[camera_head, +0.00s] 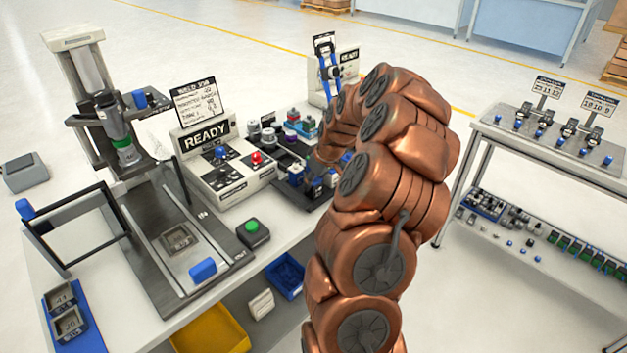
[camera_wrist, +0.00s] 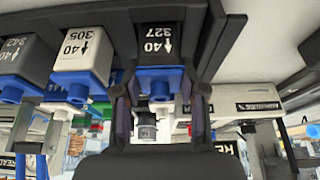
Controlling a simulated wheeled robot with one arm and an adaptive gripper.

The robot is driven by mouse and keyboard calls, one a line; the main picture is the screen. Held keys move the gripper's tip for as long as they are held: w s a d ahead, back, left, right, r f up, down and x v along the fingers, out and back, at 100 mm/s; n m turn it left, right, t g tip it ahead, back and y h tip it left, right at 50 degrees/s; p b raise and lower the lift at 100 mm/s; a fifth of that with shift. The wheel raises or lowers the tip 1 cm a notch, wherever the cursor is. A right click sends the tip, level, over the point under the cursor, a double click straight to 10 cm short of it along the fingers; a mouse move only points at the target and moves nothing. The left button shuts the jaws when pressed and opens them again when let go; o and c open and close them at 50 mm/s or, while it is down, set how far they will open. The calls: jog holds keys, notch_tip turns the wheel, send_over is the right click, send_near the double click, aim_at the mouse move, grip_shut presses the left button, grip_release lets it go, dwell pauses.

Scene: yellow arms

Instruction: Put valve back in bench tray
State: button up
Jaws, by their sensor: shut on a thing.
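In the wrist view my gripper (camera_wrist: 160,92) has its two fingers on either side of a black valve (camera_wrist: 158,45) with a blue lower part, marked 40 and 327, and is shut on it. A white valve (camera_wrist: 82,50) marked 305 and a dark grey valve (camera_wrist: 22,55) marked 342 stand in a row to its left. A dark frame edge (camera_wrist: 228,38) lies close to the right of the held valve. In the head view the dark bench tray (camera_head: 287,146) is beside the READY console. My copper arm hides the gripper and held valve there.
The READY console (camera_head: 222,170) with a red knob stands left of the tray. A press (camera_head: 95,110) and a slide fixture (camera_head: 185,245) are further left. A two-level shelf (camera_head: 545,150) with parts is at right. The floor between bench and shelf looks clear.

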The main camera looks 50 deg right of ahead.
jog(key=o, duration=1.2)
jog(key=b+v, duration=0.3)
jog(key=v, duration=0.9)
jog(key=s+a+r+n+g+y, duration=0.1)
jog(key=s+a, duration=0.1)
jog(key=a, duration=1)
jog(key=s+a+r+n+g, duration=0.1)
jog(key=s+a, duration=0.1)
jog(key=a, duration=1.1)
jog(key=s+a+f+g, duration=0.1)
jog(key=s+a, duration=0.3)
jog(key=s, duration=0.3)
jog(key=s+a+f+m+g, duration=0.1)
jog(key=s+a+f, duration=0.1)
jog(key=s+a, duration=0.2)
jog(key=s+a+f+g+h, duration=0.1)
jog(key=s+a, duration=0.3)
jog(key=s, duration=0.6)
jog(key=shift+s+a+f+m+g, duration=0.25)
jog(key=shift+s+f+m+g, duration=0.15)
jog(key=shift+f+g, duration=0.2)
